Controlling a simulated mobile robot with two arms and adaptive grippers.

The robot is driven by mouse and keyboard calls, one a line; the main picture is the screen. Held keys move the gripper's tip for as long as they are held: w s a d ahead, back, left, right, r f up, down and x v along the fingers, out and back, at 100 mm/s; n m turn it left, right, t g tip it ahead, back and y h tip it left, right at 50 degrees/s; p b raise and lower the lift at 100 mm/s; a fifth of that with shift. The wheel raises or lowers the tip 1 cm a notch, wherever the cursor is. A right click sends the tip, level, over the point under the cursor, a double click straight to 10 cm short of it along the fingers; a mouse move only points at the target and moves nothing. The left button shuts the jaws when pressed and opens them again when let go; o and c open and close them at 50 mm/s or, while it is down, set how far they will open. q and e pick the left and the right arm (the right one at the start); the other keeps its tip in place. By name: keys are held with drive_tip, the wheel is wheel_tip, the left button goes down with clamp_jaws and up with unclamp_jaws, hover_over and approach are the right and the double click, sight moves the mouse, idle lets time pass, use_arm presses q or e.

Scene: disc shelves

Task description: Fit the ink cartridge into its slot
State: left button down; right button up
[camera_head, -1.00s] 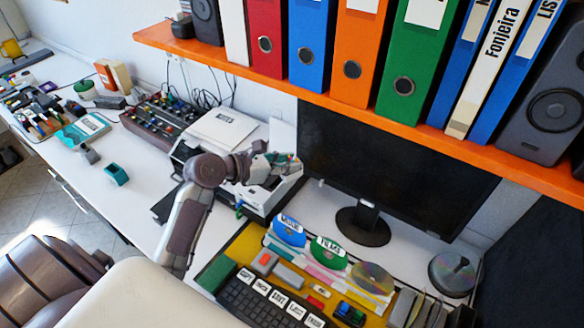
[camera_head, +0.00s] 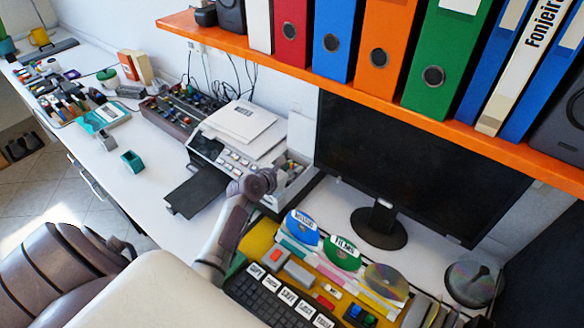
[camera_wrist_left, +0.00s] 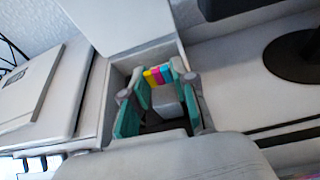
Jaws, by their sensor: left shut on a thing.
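The printer (camera_head: 222,152) stands on the desk left of the monitor, with its compartment (camera_wrist_left: 118,78) open on the right side. A yellow cartridge (camera_wrist_left: 150,78), a magenta cartridge (camera_wrist_left: 157,75) and a cyan cartridge (camera_wrist_left: 166,73) sit side by side at the compartment's far wall. My left gripper (camera_wrist_left: 166,92) has its teal fingers at the compartment, close in front of these cartridges. It is shut on a grey block, apparently the ink cartridge (camera_wrist_left: 167,102). Whether the block touches its slot is unclear. In the head view my wrist partly covers the gripper. My right gripper is not in view.
The monitor (camera_head: 410,165) stands right of the printer, below an orange shelf (camera_head: 300,72) with binders. A keyboard (camera_head: 275,300), labelled discs and loose items fill the desk in front. The printer's dark tray (camera_head: 198,190) sticks out.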

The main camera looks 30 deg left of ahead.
use_arm(q)
drive_tip(key=c, duration=0.8)
unclamp_jaws()
drive_tip(key=shift+c, duration=0.2)
drive_tip(key=shift+d, duration=0.1)
drive_tip(key=shift+s, duration=0.1)
drive_tip(key=v, duration=1.1)
drive_tip(key=shift+s+r, duration=0.15)
drive_tip(key=shift+s, duration=0.25)
